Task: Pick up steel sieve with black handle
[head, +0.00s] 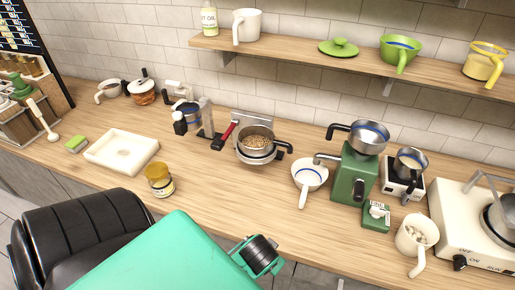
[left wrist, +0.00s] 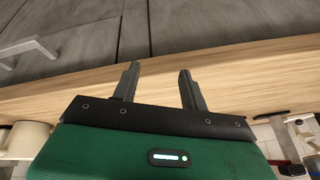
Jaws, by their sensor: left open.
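Two steel vessels with black handles show in the head view, and I cannot tell surely which is the sieve. One steel bowl (head: 368,134) with a black handle sits on top of a green grinder (head: 351,176). The other, a steel pan (head: 256,142) filled with brown grains, stands mid-counter with a black handle to its right. My left gripper (left wrist: 158,82) is open and empty in the left wrist view, over the counter's front edge, apart from both vessels. Its fingertips do not show in the head view. My right gripper is not in view.
A white handled bowl (head: 309,174), a scale (head: 403,185) with a small steel vessel, and a white mug (head: 416,236) crowd the right. An amber jar (head: 159,180) and white tray (head: 122,150) stand left. The counter's front middle (head: 225,195) is clear.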

